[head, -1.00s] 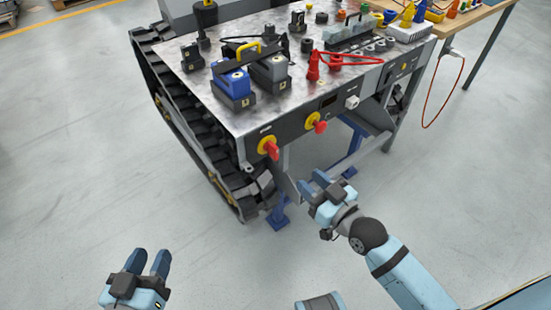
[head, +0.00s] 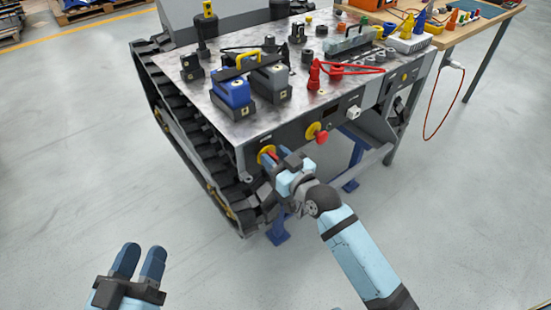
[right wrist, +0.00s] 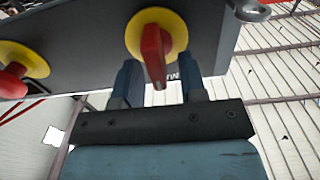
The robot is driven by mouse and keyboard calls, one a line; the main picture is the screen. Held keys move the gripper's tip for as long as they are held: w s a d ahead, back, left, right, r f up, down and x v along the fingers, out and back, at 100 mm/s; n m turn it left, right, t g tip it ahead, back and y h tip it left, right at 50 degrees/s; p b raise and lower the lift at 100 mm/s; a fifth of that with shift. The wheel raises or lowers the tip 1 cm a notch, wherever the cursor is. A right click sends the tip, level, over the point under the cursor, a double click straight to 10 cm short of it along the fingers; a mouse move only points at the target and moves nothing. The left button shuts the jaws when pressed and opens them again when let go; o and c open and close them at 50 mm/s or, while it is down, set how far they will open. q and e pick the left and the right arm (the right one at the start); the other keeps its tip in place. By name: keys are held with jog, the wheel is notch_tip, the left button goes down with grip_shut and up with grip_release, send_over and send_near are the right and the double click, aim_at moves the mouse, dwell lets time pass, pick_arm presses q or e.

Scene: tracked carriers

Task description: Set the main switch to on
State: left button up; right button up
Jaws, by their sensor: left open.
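Two rotary switches with red handles on yellow discs are on the dark front panel of the carrier; I cannot read which is the main switch. The left one (head: 264,152) is partly hidden behind my right gripper (head: 275,158). In the right wrist view, its red handle (right wrist: 153,55) points roughly up and down, between the two blue fingers of my right gripper (right wrist: 161,85). Gaps show on both sides, so the gripper is open around the handle. The other switch (head: 317,133) also shows in the right wrist view (right wrist: 20,70). My left gripper (head: 140,262) is open and empty over the floor.
The carrier's metal top (head: 205,105) bears blue and grey battery-like blocks, red parts and several fittings. A black track (head: 185,130) runs along its left side. A wooden table (head: 470,30) stands at the back right.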

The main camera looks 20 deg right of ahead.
grip_shut()
